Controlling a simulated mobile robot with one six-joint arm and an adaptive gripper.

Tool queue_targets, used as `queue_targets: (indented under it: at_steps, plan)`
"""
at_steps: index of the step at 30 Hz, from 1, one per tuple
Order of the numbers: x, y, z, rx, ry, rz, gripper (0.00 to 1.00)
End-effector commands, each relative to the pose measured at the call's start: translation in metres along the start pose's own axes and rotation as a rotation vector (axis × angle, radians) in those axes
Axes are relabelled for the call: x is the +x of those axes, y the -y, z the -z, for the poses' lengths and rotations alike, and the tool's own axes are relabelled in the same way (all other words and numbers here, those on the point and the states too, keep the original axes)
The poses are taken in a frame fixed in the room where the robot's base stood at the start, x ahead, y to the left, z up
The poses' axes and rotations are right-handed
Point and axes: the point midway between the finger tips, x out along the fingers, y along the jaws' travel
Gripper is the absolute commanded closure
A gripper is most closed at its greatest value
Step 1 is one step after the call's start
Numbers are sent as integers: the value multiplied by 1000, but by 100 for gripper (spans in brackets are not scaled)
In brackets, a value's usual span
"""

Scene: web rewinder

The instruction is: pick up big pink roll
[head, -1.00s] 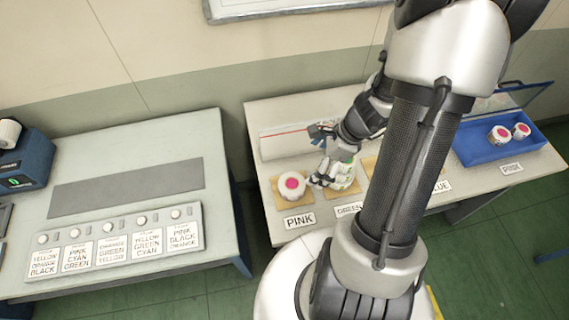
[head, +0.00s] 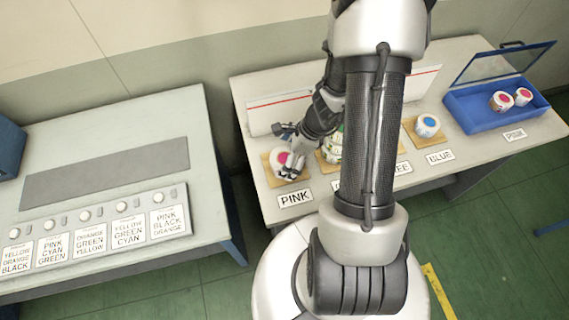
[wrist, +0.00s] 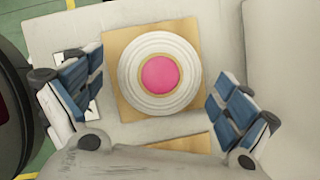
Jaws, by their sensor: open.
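The big pink roll (head: 277,157), white with a pink core, stands on a square wooden pad behind the PINK label (head: 295,198). In the wrist view the roll (wrist: 160,72) sits near the middle, its round pink face toward the camera. My gripper (head: 289,155) is just over the roll in the head view and hides part of it. In the wrist view my gripper (wrist: 158,92) is open, one blue-padded finger on each side of the roll, with visible gaps to it. Whether the fingertips are down at the roll's height is hard to tell.
A green-marked roll (head: 333,143) stands on the pad to the right, partly hidden by my arm. A blue-cored roll (head: 427,125) stands farther right. A blue open-lidded bin (head: 470,118) holds two small pink-cored rolls. A white panel (head: 266,117) stands behind.

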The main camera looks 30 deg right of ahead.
Motion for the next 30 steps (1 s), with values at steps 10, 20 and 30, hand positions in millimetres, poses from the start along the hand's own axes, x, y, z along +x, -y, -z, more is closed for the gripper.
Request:
queue_targets:
  at_steps: [10,20,30]
  plan:
    - [19,0,0,0,0,1,4]
    - [18,0,0,0,0,1,21]
    - [19,0,0,0,0,1,44]
